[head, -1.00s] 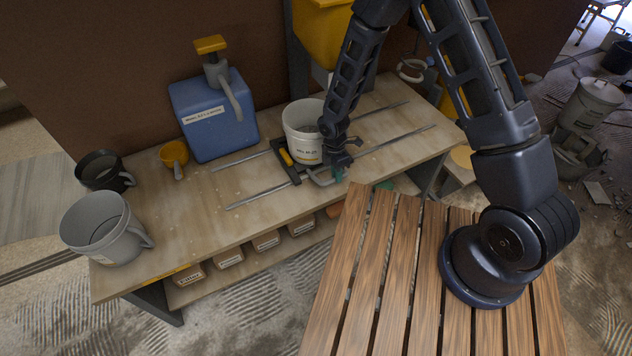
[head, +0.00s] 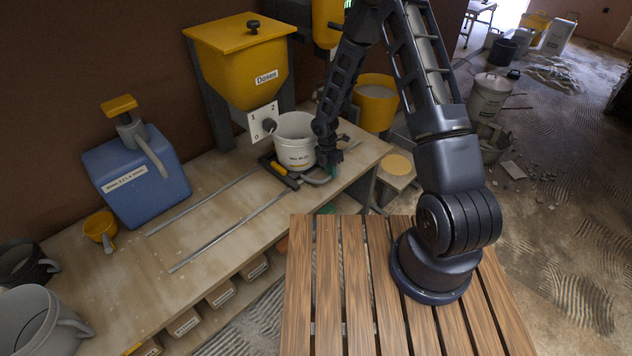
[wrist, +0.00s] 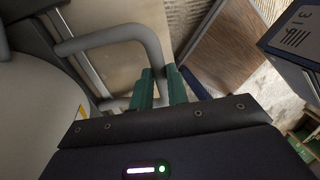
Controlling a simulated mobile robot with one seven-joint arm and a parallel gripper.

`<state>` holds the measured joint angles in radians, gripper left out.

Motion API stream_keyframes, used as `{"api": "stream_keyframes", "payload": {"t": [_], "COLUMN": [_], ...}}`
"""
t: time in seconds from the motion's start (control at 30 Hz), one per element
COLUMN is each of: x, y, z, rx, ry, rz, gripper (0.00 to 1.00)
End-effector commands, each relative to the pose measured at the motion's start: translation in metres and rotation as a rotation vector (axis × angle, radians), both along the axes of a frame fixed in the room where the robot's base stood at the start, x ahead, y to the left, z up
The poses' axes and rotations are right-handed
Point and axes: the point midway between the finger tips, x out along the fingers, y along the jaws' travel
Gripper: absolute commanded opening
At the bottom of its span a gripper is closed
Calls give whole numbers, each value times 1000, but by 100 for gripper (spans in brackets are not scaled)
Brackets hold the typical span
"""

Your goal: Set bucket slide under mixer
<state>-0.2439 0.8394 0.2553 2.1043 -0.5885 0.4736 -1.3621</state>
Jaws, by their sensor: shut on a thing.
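A white bucket (head: 295,143) stands upright on the slide (head: 280,170), a dark carriage with yellow marks on two metal rails (head: 215,238). It is near the rails' right end, in front of and slightly right of the yellow Doses hopper (head: 238,65). My gripper (head: 328,172) is at the slide's grey handle, right of the bucket. In the wrist view its green fingertips (wrist: 160,88) are shut on the grey handle (wrist: 120,32), with the bucket (wrist: 30,105) at left. A yellow body (head: 327,22), perhaps the mixer, is partly hidden behind my arm.
A blue water dispenser (head: 137,180), a yellow scoop (head: 101,228) and grey and dark pails are on the bench's left. A yellow bucket (head: 376,103) stands behind my arm. A slatted wooden surface (head: 345,290) lies in front. The rails left of the slide are clear.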

Motion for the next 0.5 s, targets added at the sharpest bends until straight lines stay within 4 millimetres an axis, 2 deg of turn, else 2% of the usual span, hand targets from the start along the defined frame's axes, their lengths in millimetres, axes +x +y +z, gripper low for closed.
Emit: {"api": "stream_keyframes", "payload": {"t": [0.03,0.2,0.5], "x": [11,44,93], "y": [-13,-46,-95], "z": [-1,-1,-1], "rx": [-2,-2,-1], "ry": [1,1,1], "rz": [-7,-6,-5], "gripper": [0,0,0]}}
